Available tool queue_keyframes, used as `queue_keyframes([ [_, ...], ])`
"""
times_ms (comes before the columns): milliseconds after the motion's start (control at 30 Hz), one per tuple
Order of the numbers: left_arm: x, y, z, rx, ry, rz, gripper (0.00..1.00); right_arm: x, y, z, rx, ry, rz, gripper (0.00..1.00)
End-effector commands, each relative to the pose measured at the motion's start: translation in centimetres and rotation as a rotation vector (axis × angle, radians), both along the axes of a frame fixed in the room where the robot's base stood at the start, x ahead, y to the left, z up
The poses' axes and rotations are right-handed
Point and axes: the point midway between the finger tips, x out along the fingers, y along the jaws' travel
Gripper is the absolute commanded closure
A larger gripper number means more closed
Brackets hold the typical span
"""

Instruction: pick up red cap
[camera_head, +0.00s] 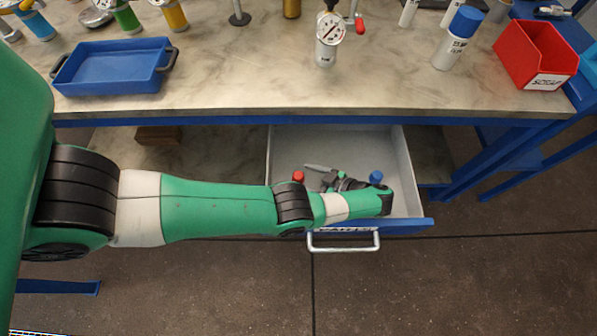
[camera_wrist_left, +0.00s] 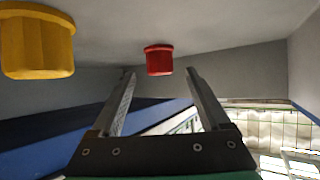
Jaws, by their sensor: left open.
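The red cap (camera_head: 298,176) is inside the open drawer (camera_head: 340,148), near its left side and just above my arm in the head view. In the left wrist view the red cap (camera_wrist_left: 159,60) appears between and beyond the fingertips. My left gripper (camera_wrist_left: 160,73) is open and empty, with a finger on each side of the cap in the picture and apart from it. In the head view my left gripper (camera_head: 316,174) is low in the drawer, right of the red cap, partly hidden by my forearm. My right gripper is not in view.
A blue cap (camera_head: 376,177) lies in the drawer to the right. A yellow cap (camera_wrist_left: 38,45) shows at left in the wrist view; my arm hides it in the head view. The drawer walls and the worktop (camera_head: 230,95) overhead bound the space. A handle (camera_head: 343,247) sticks out in front.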

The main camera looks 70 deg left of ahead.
Motion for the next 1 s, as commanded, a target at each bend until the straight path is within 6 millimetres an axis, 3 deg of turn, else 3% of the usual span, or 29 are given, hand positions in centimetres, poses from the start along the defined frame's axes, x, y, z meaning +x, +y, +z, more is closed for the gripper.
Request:
queue_keyframes([
  [233, -2.3, 2.6, -1.9, 0.001, 0.000, 0.004, 0.21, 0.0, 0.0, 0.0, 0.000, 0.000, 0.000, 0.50],
  [500, -2.6, 3.0, -2.2, 0.001, -0.001, 0.000, 0.21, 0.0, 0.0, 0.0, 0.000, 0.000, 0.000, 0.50],
  [933, -2.5, 3.0, -2.1, 0.001, 0.000, 0.000, 0.96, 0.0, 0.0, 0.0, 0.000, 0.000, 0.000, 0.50],
  [1000, -2.6, 3.0, -2.1, 0.001, 0.000, 0.000, 1.00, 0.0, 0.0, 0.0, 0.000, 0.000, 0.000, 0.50],
])
